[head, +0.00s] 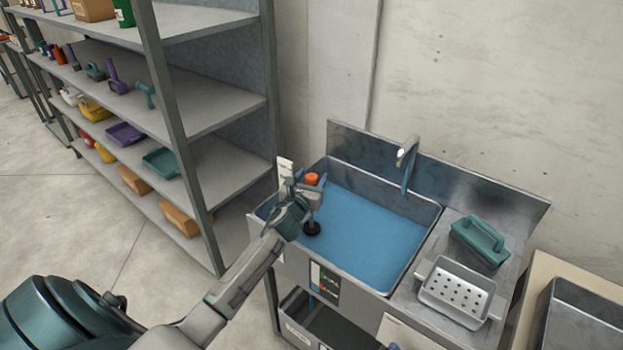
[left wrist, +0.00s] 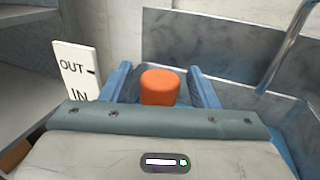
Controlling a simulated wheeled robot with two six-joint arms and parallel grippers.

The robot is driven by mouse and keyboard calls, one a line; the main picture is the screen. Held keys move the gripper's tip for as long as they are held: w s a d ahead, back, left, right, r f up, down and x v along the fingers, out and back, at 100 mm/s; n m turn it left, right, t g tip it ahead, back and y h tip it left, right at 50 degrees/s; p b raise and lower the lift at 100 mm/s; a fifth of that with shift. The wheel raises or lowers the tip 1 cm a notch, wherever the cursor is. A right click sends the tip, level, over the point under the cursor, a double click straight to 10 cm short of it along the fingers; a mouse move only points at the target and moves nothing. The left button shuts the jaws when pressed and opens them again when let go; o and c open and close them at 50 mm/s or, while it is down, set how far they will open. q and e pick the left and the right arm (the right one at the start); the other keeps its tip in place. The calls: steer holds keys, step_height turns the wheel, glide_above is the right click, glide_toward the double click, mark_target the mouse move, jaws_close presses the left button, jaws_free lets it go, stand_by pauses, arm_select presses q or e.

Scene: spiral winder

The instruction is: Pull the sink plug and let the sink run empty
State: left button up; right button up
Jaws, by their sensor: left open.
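The metal sink (head: 432,228) holds blue water (head: 372,222). The plug stands in the sink's left part, with an orange knob (head: 312,179) on top and a black base (head: 312,229) below. My left gripper (head: 309,190) is at the knob. In the left wrist view the orange knob (left wrist: 160,87) sits between the two open blue-grey fingers (left wrist: 162,90), with a gap visible on each side. My gripper hides part of the plug's stem. My right gripper is not in view.
A white OUT/IN sign (left wrist: 77,70) stands left of the gripper, close to the sink's edge. The faucet (head: 408,160) rises at the back. Shelves (head: 215,130) stand left.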

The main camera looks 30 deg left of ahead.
arm_select(q)
steer(key=b+v, duration=0.2)
steer(key=v, duration=0.9)
steer(key=shift+w, duration=0.1)
